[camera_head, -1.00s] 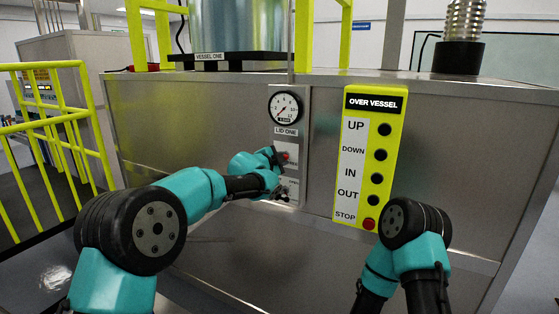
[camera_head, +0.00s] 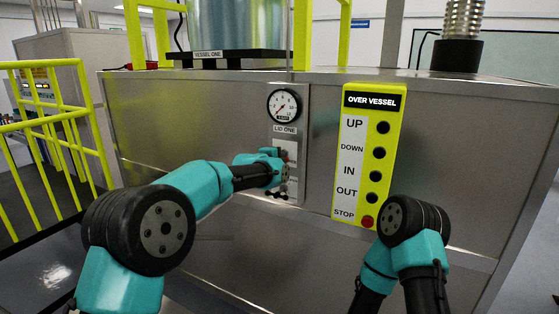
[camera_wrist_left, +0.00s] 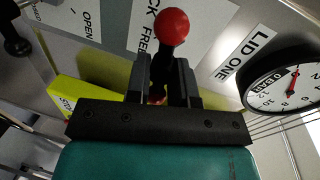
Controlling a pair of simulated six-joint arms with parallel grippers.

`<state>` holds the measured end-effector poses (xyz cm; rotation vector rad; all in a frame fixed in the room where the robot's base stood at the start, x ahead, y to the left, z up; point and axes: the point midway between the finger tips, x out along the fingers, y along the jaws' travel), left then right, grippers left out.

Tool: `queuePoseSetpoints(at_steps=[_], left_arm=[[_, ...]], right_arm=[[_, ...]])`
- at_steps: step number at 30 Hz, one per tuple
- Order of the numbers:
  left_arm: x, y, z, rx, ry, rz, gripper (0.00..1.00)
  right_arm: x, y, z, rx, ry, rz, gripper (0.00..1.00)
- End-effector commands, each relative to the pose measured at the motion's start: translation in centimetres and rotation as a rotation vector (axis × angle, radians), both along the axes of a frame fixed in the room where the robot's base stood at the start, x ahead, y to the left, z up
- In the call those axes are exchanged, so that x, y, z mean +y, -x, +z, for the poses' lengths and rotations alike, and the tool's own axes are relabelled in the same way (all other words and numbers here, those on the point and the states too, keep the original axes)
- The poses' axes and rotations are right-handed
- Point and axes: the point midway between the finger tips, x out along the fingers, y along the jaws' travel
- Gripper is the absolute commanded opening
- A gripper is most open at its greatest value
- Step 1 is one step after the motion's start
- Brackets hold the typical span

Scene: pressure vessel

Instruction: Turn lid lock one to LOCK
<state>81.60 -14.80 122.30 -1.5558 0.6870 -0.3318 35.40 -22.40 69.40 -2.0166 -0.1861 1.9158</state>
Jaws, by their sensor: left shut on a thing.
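The lid one panel (camera_head: 289,118) is on the front of the steel cabinet. In the left wrist view, the lid lock lever has a red ball knob (camera_wrist_left: 172,26) on a dark stem. My left gripper (camera_wrist_left: 163,75) is shut on this lever, one finger on each side of the stem below the ball. Beside it are a partly covered label ending in "CK FREE" (camera_wrist_left: 153,20) and a "LID ONE" label (camera_wrist_left: 243,52). In the head view, my left gripper (camera_head: 277,160) is against the panel and hides most of the lever. My right gripper is out of view.
A round gauge (camera_head: 284,105) sits above the lock. The yellow OVER VESSEL button panel (camera_head: 368,155) is to the right, with a red STOP button (camera_head: 367,222). A second, black knob (camera_wrist_left: 17,43) shows at the wrist view's left. Yellow railing (camera_head: 40,150) stands at left.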

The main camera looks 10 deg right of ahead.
Motion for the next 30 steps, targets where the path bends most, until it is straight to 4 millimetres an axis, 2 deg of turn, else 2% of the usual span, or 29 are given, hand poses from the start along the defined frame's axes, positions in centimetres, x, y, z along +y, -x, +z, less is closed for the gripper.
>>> queuePoseSetpoints(at_steps=[1, 30], left_arm=[[-0.39, 0.19, -0.67, 0.005, -0.014, -0.005, 0.00], [-0.34, 0.18, -1.07, -0.065, -0.114, -0.007, 0.00]], right_arm=[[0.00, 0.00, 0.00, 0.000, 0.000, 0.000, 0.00], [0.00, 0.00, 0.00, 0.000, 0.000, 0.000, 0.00]])
